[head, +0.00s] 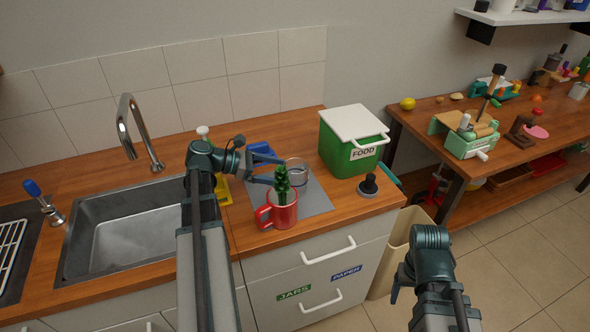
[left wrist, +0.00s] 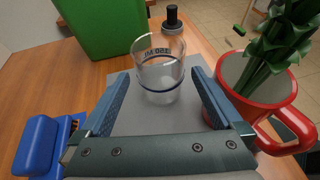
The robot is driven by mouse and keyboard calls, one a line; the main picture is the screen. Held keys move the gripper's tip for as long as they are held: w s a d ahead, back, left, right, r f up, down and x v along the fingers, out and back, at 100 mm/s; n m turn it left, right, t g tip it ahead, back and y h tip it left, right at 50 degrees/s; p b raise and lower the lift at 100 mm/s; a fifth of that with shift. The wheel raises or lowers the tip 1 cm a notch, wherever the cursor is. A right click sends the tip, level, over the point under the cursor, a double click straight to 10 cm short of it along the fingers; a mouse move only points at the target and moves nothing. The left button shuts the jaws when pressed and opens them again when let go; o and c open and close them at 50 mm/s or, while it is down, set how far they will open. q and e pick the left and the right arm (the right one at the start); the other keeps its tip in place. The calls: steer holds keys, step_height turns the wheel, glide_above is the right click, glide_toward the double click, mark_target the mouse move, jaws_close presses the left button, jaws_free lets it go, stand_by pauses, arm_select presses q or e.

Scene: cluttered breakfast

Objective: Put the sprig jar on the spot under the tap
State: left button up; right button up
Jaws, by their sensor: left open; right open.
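A clear glass jar (head: 296,172) with a dark blue band and printed marks stands upright on the grey mat (head: 312,201). It looks empty in the left wrist view (left wrist: 160,85). My left gripper (head: 277,171) is open, its fingers on either side of the jar's near part; I cannot tell whether they touch it. A red mug (head: 283,215) with a green leafy sprig (head: 282,184) stands just beside the left gripper, close to one finger in the left wrist view (left wrist: 258,92). The tap (head: 129,126) arches over the sink basin (head: 130,238). My right gripper (head: 430,243) is open and empty, right of the counter.
A green food bin (head: 340,150) with a white lid stands behind the jar. A black-knobbed tool (head: 369,185) is near the counter's right edge. A blue object (head: 262,150) lies behind the left gripper.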

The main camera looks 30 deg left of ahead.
mark_target(303, 177)
arm_select(q)
steer(key=shift+p+v, duration=0.55)
steer(key=shift+v, duration=1.55)
steer(key=shift+d, duration=0.1)
steer(key=b+x, duration=0.4)
steer(key=x, duration=0.7)
steer(key=shift+w+d+f+b, duration=0.2)
steer(key=shift+w+f+b, duration=0.05)
steer(key=shift+f+b, duration=0.1)
steer(key=shift+d+f, duration=0.1)
steer(key=shift+w+r, duration=0.1)
steer(key=shift+r, duration=0.1)
steer(key=shift+f, duration=0.1)
